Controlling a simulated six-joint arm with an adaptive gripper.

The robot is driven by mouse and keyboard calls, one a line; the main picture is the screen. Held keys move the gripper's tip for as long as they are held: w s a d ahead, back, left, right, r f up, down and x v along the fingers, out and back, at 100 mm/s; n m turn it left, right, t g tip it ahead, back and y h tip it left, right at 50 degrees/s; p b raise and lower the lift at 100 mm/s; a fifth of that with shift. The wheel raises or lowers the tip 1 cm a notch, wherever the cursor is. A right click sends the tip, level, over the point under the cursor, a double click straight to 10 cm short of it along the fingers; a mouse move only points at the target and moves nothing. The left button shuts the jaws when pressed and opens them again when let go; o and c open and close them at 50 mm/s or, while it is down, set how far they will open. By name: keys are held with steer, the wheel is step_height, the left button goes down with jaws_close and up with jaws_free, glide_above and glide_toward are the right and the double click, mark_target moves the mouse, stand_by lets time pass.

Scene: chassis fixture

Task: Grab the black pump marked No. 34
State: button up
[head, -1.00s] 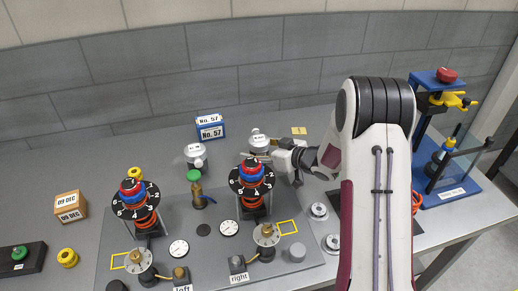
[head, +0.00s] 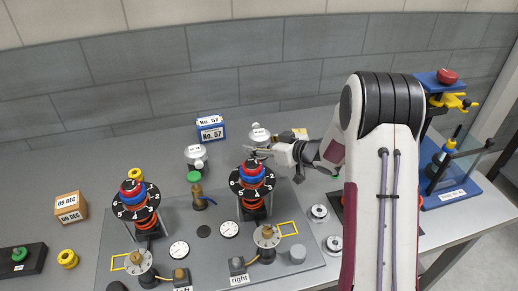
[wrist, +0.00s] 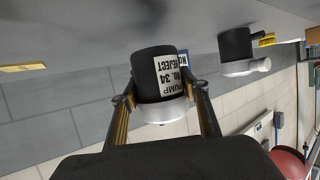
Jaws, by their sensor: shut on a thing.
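The black pump marked No. 34 (wrist: 150,70) is between my gripper's fingers in the wrist view. Its white label reads "PUMP NO. 34 REJECT", shown upside down, and it has a pale cap. In the head view its pale top (head: 259,134) shows behind the right dial stack. My gripper (wrist: 160,105) is shut on it, one finger on each side near the cap; it also shows in the head view (head: 265,150). The pump appears raised off the surface, with a shadow apart from it in the wrist view.
A second black pump with a pale cap (head: 196,154) stands to the left; it also shows in the wrist view (wrist: 238,45). A blue-and-white No. 57 box (head: 211,130) is behind. The right dial stack (head: 252,185) and green-topped valve (head: 195,185) stand in front.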

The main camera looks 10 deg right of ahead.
mark_target(259, 132)
steer(key=shift+r, duration=3.7)
